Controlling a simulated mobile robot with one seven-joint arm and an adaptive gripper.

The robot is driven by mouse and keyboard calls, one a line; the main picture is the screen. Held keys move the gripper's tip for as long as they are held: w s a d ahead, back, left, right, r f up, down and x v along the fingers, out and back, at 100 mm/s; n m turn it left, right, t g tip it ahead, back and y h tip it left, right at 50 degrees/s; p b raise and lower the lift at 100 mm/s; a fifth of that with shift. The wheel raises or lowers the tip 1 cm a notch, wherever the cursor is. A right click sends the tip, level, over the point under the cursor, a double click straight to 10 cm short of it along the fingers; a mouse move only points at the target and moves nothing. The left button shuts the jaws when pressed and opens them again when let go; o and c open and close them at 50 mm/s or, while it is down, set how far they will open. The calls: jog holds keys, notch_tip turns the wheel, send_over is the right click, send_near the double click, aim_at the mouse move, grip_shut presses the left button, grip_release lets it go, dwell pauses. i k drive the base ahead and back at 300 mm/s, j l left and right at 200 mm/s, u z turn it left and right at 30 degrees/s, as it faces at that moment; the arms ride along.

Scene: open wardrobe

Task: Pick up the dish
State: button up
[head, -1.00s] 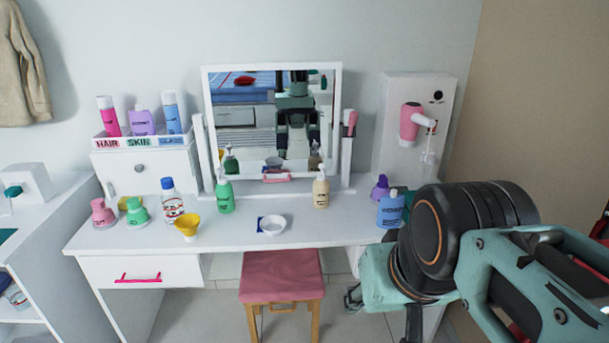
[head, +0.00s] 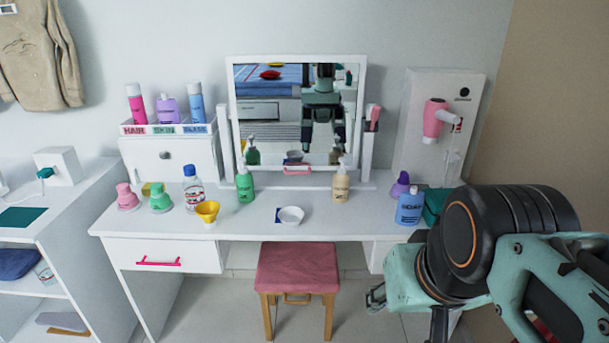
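A small white round dish (head: 291,216) lies on the white vanity table (head: 330,226), near the front edge and below the mirror. It partly covers a flat dark blue piece (head: 279,215) at its left. A green pump bottle (head: 244,183) stands behind it to the left and a cream pump bottle (head: 340,184) behind it to the right. My gripper (head: 375,298) shows at the lower right, in front of the table and apart from the dish. Its fingers are small and partly hidden by my arm, so I cannot tell whether they are open.
A yellow funnel (head: 207,210), a clear bottle and pink and green bottles stand left on the table. A blue bottle (head: 409,207) and a purple one stand right. A mirror (head: 296,112) rises behind. A pink stool (head: 298,268) stands in front. The tabletop around the dish is clear.

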aim_at(291, 216)
jog(key=i+j, duration=0.85)
jog(key=j, duration=0.2)
